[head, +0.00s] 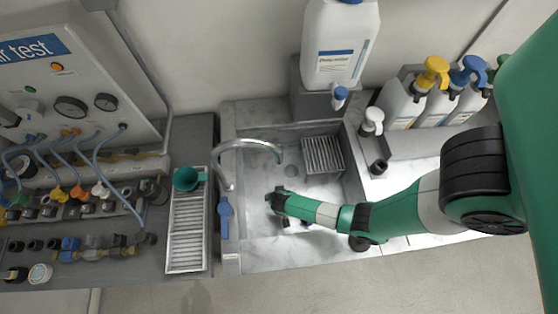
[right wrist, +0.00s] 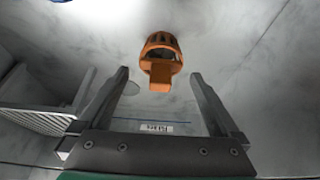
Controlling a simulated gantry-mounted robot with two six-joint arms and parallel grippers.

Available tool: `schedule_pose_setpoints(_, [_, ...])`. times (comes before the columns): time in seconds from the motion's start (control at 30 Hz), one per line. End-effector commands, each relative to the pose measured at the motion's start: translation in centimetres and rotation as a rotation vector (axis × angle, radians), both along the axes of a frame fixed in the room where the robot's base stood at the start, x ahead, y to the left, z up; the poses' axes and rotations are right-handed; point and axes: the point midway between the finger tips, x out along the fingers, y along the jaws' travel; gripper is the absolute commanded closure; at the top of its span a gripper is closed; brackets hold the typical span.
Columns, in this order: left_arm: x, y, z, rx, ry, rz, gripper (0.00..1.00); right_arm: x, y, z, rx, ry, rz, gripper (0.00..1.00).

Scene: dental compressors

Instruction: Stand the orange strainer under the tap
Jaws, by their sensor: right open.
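The orange strainer (right wrist: 161,58) shows in the right wrist view, with a slotted round body and a short flat handle pointing towards my gripper. In the head view I cannot make it out; my right arm covers part of the sink. My right gripper (right wrist: 160,88) is open and empty, its fingers spread either side of the line of the handle, the strainer just beyond the tips. In the head view my right arm reaches over the sink from the right. The tap (head: 247,143) has a curved metal spout over the sink's left part. My left gripper is not in view.
The sink (head: 262,247) holds a ribbed tray (head: 322,154) at its back right. A blue lever (head: 225,218) stands at its left edge. A green cup (head: 187,178) sits on a slatted rack (head: 187,240) to the left. Bottles (head: 400,103) stand at the right.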

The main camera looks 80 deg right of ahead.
Motion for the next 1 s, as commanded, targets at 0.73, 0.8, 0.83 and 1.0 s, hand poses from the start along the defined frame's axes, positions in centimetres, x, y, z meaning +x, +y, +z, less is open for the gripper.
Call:
schedule_pose_setpoints(0.73, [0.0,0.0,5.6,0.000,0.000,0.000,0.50,-1.3,3.6,9.4,0.000,0.000,-0.001,0.01])
schedule_pose_setpoints(0.8, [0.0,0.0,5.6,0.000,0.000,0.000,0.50,-1.3,3.6,9.4,0.000,0.000,-0.001,0.01])
schedule_pose_setpoints(0.83, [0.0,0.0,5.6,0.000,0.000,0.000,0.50,-1.3,3.6,9.4,0.000,0.000,-0.001,0.01])
schedule_pose_setpoints(1.0, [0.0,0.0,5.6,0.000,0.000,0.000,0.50,-1.3,3.6,9.4,0.000,0.000,-0.001,0.01])
